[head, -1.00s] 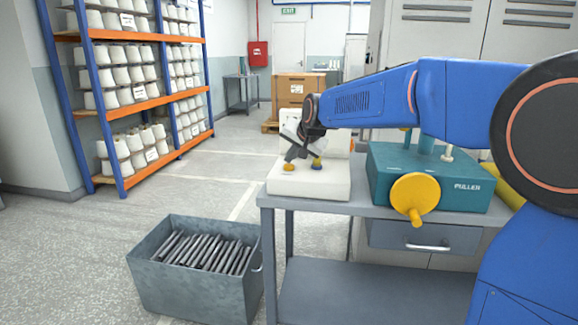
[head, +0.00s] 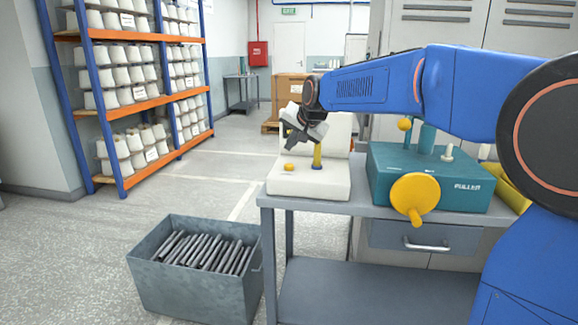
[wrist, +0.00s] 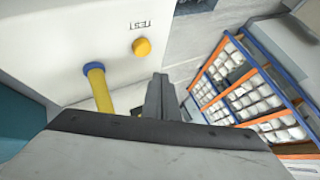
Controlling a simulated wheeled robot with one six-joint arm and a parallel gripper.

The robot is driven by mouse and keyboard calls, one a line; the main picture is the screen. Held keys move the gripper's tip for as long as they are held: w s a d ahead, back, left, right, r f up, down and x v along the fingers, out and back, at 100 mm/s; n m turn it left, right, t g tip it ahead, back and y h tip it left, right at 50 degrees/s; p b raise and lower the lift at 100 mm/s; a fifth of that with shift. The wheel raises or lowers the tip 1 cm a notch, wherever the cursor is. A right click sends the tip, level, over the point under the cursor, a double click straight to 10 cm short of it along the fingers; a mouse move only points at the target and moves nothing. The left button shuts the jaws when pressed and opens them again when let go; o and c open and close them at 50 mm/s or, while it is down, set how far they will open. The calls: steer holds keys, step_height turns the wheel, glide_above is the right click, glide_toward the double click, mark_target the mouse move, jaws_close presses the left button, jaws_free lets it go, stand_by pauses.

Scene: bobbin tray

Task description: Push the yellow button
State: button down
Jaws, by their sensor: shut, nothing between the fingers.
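The yellow button (head: 289,167) is a small round knob on the top of a cream-white box (head: 310,188) at the left end of the grey workbench. In the wrist view the yellow button (wrist: 142,47) sits beside a printed label that seems to read TEST. A yellow post (head: 317,155) with a dark base stands just right of the button; it also shows in the wrist view (wrist: 98,88). My gripper (head: 289,140) is shut and empty. It hangs above the button with a visible gap, touching nothing that I can see. Its closed fingers (wrist: 160,98) show in the wrist view.
A teal machine (head: 435,175) with a yellow hand crank (head: 414,195) stands on the bench (head: 385,209) to the right. A metal bin (head: 195,290) of dark rods is on the floor at left. A shelf (head: 150,102) of bobbins stands behind, with open floor between.

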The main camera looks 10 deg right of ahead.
steer(key=shift+r, duration=0.95)
steer(key=s+d+f+n+g+h, duration=0.1)
steer(key=s+d+f, duration=0.25)
steer(key=s, duration=0.45)
steer(key=s+d+f+n, duration=0.15)
steer(key=s+d, duration=0.25)
steer(key=s, duration=0.5)
steer(key=s+d+f+g+h, duration=0.1)
steer(key=s+d+f, duration=0.25)
steer(key=s, duration=0.45)
steer(key=s+d+f+n, duration=0.1)
steer(key=s+f, duration=0.3)
steer(key=s, duration=0.3)
steer(key=s+d+f+n+g, duration=0.1)
steer(key=s+d+f, duration=0.1)
steer(key=s+f, duration=0.2)
steer(key=s+d+f+n+g, duration=0.1)
steer(key=s+f, duration=0.4)
steer(key=s, duration=0.6)
steer(key=shift+d+h, duration=0.4)
steer(key=shift+d, duration=0.35)
